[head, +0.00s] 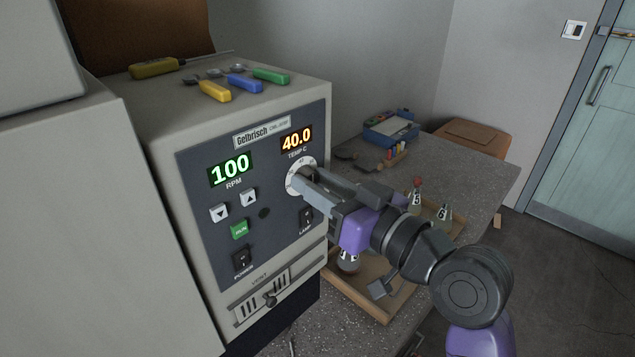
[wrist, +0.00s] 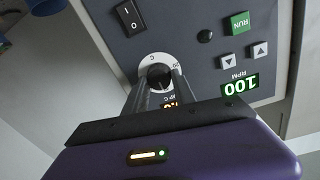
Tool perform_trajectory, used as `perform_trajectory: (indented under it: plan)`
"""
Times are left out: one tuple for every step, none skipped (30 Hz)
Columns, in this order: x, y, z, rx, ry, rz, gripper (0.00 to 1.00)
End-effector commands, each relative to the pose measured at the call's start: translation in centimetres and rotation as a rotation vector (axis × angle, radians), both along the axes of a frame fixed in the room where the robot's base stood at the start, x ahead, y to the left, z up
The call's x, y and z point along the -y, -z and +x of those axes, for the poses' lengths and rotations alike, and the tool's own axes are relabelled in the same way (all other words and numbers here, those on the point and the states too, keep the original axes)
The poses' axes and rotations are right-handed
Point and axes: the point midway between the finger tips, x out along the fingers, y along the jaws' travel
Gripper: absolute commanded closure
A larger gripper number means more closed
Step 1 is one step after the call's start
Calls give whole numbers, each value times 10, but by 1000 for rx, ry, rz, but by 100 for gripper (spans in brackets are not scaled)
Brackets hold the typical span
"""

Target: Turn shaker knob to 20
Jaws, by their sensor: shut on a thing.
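The shaker (head: 255,200) is a beige box with a dark front panel on the left of the head view. Its knob is black on a white dial (head: 291,183), under an orange TEMP C display (head: 296,139) reading 40.0. My gripper (head: 302,181) is shut on the knob (wrist: 158,77), with the fingers on either side of it in the wrist view. The fingers hide much of the knob and part of the dial. A green RPM display (head: 230,170) reads 100, and it also shows upside down in the wrist view (wrist: 240,82).
The panel also carries arrow buttons (head: 249,198), a green RUN button (head: 239,231), a power switch (head: 241,260) and a lamp switch (head: 306,217). A wooden tray (head: 372,309) with numbered flasks lies below my arm. Coloured-handled tools (head: 245,84) lie on top of the shaker.

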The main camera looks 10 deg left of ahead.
Motion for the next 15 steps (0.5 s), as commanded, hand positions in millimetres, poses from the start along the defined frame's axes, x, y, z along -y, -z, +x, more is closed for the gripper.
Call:
perform_trajectory:
  plan:
    - [0,1,0,4,0,-3,100]
    - [0,1,0,8,0,-6,100]
    - [0,2,0,14,0,-10,100]
    - [0,2,0,20,0,-15,100]
    - [0,2,0,27,0,-21,100]
    - [0,3,0,40,0,-30,100]
    - [0,3,0,51,0,-39,100]
    - [0,4,0,63,0,-47,100]
    - [0,4,0,80,0,-60,100]
    - [0,5,0,96,0,-72,100]
    - [0,5,0,114,1,-84,100]
    - [0,5,0,137,1,-103,100]
    - [0,6,-1,155,1,-117,100]
    - [0,7,-1,175,0,-133,100]
    - [0,7,-1,203,1,-155,100]
